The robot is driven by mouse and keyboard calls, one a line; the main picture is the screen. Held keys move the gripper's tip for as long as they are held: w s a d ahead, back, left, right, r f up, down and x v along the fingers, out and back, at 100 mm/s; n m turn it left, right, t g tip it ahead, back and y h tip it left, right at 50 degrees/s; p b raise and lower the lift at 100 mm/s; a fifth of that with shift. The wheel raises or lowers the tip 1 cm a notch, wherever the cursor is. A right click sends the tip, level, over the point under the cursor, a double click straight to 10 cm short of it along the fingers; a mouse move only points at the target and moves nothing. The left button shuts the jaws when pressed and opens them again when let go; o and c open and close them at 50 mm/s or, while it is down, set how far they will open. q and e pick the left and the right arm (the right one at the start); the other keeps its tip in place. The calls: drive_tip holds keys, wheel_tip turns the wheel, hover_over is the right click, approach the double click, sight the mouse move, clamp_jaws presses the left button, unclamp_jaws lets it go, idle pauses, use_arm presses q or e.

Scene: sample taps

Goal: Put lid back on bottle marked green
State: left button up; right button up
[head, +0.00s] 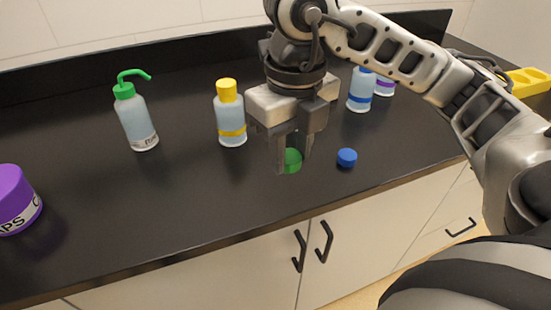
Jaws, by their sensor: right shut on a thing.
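A green lid (292,161) is between the fingertips of my right gripper (293,158), which is shut on it low over the front part of the counter. I cannot tell whether the lid touches the counter. I see no bottle with a green band; the right gripper and arm hide part of the counter behind them. My left gripper is not in view.
On the black counter (185,195) stand a green-topped wash bottle (137,121), a yellow-capped bottle (231,120), blue-banded (360,92) and purple-banded (384,87) bottles partly behind my arm. A blue lid (347,157) lies right of the gripper; a purple-lidded jar (14,197) stands left.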

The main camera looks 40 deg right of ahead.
drive_tip(key=s+r+b, duration=0.1)
drive_tip(key=s+r, duration=0.3)
drive_tip(key=s, duration=0.5)
drive_tip(key=shift+a+b, duration=0.2)
drive_tip(key=shift+b, duration=0.2)
drive_tip(key=w+a+f+n, duration=0.1)
drive_tip(key=w+f+n, duration=0.2)
drive_tip(key=n, duration=0.8)
drive_tip(key=w+a+f+n, duration=0.1)
drive_tip(key=w+f+n, duration=0.2)
drive_tip(key=w+n, duration=0.3)
drive_tip(key=w+a+f+n, duration=0.1)
drive_tip(key=w+f+n, duration=0.2)
drive_tip(key=n, duration=1.2)
drive_tip(key=shift+w+a+f+n, duration=0.15)
drive_tip(key=shift+w, duration=0.5)
drive_tip(key=shift+w+a+f+n, duration=0.15)
drive_tip(key=shift+w, duration=0.45)
drive_tip(key=n, duration=0.1)
drive_tip(key=w+f+n, duration=0.1)
drive_tip(key=n, duration=0.1)
drive_tip(key=shift+f, duration=0.15)
